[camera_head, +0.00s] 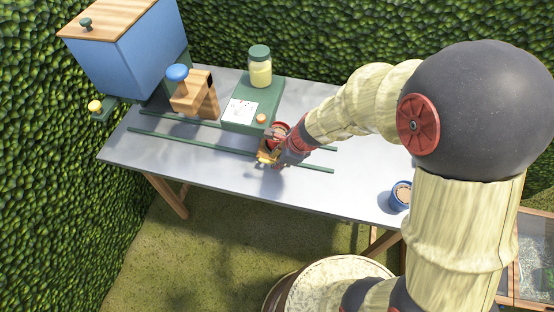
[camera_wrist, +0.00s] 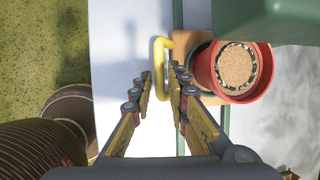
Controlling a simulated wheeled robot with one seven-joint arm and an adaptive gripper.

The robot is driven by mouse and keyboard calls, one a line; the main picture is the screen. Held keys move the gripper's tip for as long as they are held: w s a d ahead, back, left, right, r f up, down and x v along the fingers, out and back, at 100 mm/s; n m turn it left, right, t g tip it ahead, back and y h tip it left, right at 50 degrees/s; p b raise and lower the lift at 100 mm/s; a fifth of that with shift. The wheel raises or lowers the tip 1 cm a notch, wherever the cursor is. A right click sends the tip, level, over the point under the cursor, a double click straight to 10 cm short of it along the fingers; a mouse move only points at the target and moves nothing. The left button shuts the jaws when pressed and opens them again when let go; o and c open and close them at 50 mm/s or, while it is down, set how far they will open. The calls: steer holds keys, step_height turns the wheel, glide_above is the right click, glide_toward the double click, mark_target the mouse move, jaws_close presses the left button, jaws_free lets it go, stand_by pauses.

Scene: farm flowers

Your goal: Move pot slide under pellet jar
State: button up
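The pot slide is a wooden plate with a yellow handle (camera_wrist: 160,55), set on green rails (camera_head: 190,141). A red pot (camera_wrist: 213,70) with brown filling stands on it; it also shows in the head view (camera_head: 280,129). My gripper (camera_wrist: 161,78) is at the handle, its fingers apart on either side of the handle's bar, with small gaps visible. In the head view my gripper (camera_head: 270,156) partly covers the slide. The pellet jar (camera_head: 260,72), clear with a green lid and pale yellow contents, stands on a green base (camera_head: 270,97), behind and left of the slide.
A blue bin (camera_head: 130,60) with a wooden lid stands at the back left. A wooden block (camera_head: 195,97) with a blue knob stands beside the base. A blue pot (camera_head: 400,197) sits near the table's right front. The left front of the grey table (camera_head: 200,168) is clear.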

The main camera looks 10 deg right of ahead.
mark_target(265, 161)
jaws_close()
stand_by(0.5)
steer(key=a+p, duration=0.1)
steer(key=w+a, duration=0.1)
steer(key=a, duration=0.1)
steer(key=shift+a+r+p, duration=0.1)
steer(key=shift+a+p, duration=0.15)
steer(key=shift+p, duration=0.1)
steer(key=shift+w+a, duration=0.25)
steer(key=shift+a, duration=0.1)
steer(key=shift+o, duration=1.9)
jaws_free()
steer(key=shift+d, duration=0.15)
